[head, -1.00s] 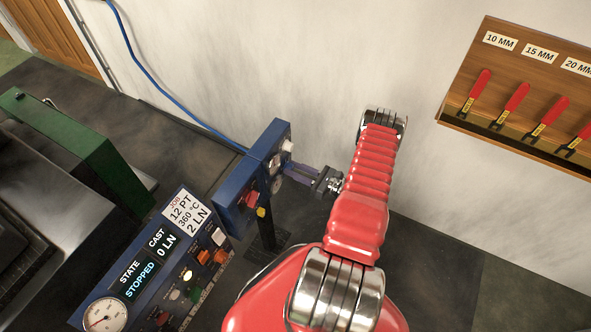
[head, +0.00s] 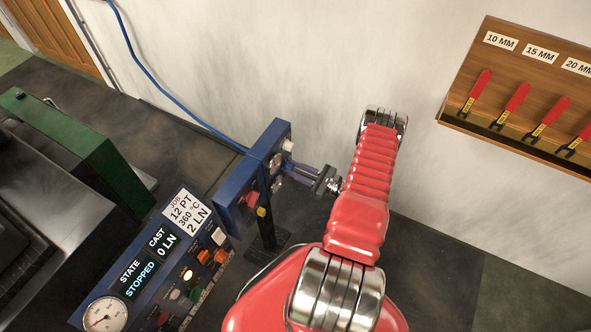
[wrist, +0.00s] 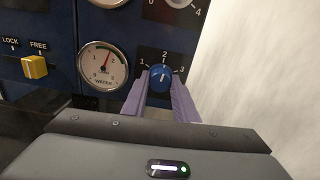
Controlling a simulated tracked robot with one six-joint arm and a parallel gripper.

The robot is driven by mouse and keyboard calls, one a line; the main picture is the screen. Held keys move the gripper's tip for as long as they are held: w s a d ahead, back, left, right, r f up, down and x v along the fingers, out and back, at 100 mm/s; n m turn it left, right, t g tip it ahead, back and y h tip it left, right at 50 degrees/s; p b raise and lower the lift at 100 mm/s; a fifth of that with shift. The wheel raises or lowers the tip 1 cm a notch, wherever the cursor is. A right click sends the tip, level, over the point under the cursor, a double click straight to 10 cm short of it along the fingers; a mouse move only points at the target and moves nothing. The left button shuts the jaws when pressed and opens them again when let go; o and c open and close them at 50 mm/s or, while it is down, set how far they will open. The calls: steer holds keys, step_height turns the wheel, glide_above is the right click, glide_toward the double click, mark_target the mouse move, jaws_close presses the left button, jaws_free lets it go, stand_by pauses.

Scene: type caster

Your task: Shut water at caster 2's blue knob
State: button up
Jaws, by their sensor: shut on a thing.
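The blue knob (wrist: 160,78) is in the wrist view, on a dark blue panel with a dial marked 1, 2, 3 around it. Its white pointer line stands near upright, toward the 2. My gripper (wrist: 161,100) has its two purple fingers on either side of the knob, shut on it. In the head view my gripper (head: 292,172) reaches left to the blue control box (head: 240,185); the knob is hidden there.
A yellow LOCK/FREE switch (wrist: 35,67) is left of the gauge, and another knob's dial, reaching 4, is above. A console (head: 150,260) reads STOPPED, 0 LN. The white wall (head: 300,60) is close on the right of the panel. A wrench board (head: 520,90) hangs at right.

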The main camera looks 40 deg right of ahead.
steer(key=n, duration=0.7)
steer(key=shift+d, duration=0.1)
steer(key=n, duration=0.3)
steer(key=shift+n, duration=0.3)
steer(key=n, duration=0.3)
steer(key=shift+n, duration=0.3)
steer(key=n, duration=0.5)
steer(key=shift+f+n, duration=0.1)
steer(key=shift+n, duration=0.2)
steer(key=n, duration=0.5)
steer(key=shift+s+a+f+n, duration=0.1)
steer(key=shift+a+n, duration=0.1)
steer(key=shift+n, duration=0.1)
steer(key=o, duration=1.1)
steer(key=shift+d, duration=0.1)
steer(key=shift+c, duration=0.2)
